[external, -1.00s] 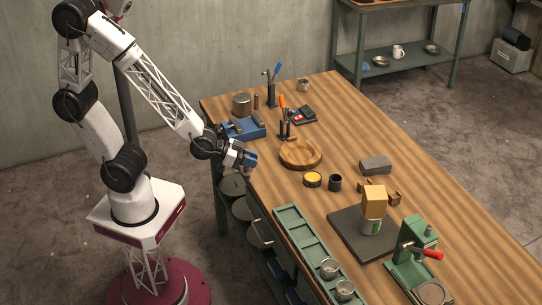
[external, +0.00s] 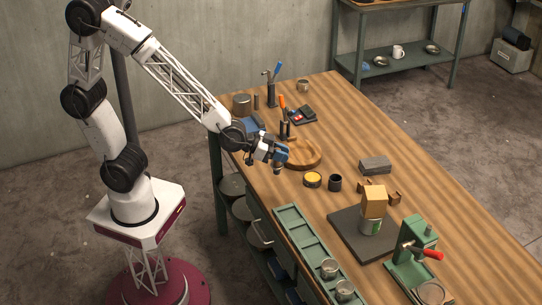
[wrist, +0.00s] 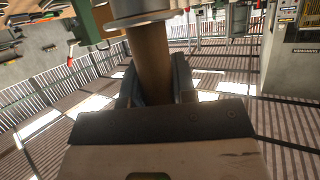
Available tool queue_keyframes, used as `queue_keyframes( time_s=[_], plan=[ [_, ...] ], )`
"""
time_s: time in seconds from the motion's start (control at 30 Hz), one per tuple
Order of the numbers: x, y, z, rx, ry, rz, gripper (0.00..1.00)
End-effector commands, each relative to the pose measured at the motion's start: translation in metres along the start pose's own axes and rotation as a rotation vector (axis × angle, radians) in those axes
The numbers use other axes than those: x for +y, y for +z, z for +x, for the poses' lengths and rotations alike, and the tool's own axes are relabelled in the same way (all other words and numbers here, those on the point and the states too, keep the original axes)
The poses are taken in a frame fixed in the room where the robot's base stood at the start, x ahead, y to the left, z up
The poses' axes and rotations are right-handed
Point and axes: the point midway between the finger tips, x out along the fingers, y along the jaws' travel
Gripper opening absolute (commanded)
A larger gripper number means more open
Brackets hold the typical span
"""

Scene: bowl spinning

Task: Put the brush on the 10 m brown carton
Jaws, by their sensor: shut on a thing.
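My gripper (external: 279,158) hangs over the near left part of the bench, in front of the round wooden dish. In the wrist view, its dark fingers (wrist: 156,85) are shut on a brown, round handle (wrist: 152,62) with a pale metal collar at its upper end. I take this to be the brush; the rest of it is hidden or out of view.
A wooden dish (external: 312,153), yellow tin (external: 313,180), black cup (external: 335,183) and grey block (external: 375,166) lie between. A green press (external: 413,255) stands right of the mat. The bench's back right is clear.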

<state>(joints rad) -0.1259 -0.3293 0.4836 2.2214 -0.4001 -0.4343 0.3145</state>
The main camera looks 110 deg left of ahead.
Motion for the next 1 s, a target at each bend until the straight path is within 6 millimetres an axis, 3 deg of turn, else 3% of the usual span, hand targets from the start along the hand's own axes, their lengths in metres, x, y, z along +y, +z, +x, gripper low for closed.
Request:
queue_keyframes(
  time_s=[0.4, 0.6, 0.8, 1.0],
  plan=[
    [0.065, -0.111, 0.071, 0.001, 0.065, 0.021, 0.02],
    [0.094, -0.151, 0.095, 0.002, 0.099, 0.029, 0.02],
    [0.111, -0.173, 0.105, 0.004, 0.121, 0.033, 0.02],
    [0.115, -0.179, 0.108, 0.004, 0.126, 0.035, 0.02]
  ],
)
